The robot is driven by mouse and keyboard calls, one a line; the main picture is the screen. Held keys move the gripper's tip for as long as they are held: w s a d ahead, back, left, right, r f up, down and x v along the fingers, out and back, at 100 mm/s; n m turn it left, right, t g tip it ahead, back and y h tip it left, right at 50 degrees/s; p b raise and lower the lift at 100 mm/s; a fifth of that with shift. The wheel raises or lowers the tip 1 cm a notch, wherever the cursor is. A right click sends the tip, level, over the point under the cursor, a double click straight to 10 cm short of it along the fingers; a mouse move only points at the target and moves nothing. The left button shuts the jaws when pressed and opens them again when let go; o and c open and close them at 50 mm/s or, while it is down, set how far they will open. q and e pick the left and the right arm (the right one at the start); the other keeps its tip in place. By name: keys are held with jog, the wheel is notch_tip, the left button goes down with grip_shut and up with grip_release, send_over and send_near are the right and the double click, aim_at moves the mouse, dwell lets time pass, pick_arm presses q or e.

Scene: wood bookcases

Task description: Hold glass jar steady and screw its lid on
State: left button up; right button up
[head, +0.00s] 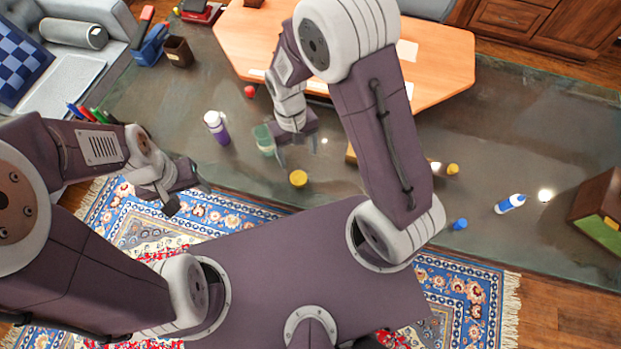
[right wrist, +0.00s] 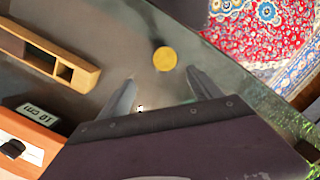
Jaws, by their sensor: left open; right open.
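The greenish glass jar (head: 264,140) stands on the dark table, just left of my right gripper. A round yellow lid (head: 298,178) lies flat near the table's front edge, apart from the jar. The lid also shows in the right wrist view (right wrist: 165,58), beyond and between my fingertips. My right gripper (head: 298,153) is open and empty above the table, close behind the lid. My left gripper (head: 188,197) is open and empty near the front edge, left of the lid and jar. The jar is not seen in the right wrist view.
A purple bottle (head: 219,132) stands left of the jar, and a red ball (head: 249,91) lies behind. A compartmented wooden tray (right wrist: 45,55) is partly hidden by my right arm in the head view. A yellow cap (head: 453,169), blue cap (head: 460,224) and blue-white bottle (head: 510,203) lie right.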

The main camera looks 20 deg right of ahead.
aim_at(298, 178)
jog(key=f, duration=0.2)
jog(key=s+a+f, duration=0.1)
jog(key=f, duration=0.1)
jog(key=shift+f, duration=0.1)
jog(key=shift+w+f, duration=0.1)
jog(key=shift+f, duration=0.2)
jog(key=shift+s+f, duration=0.2)
jog(key=f, duration=0.4)
jog(key=shift+s+f, duration=0.25)
jog(key=shift+f, duration=0.1)
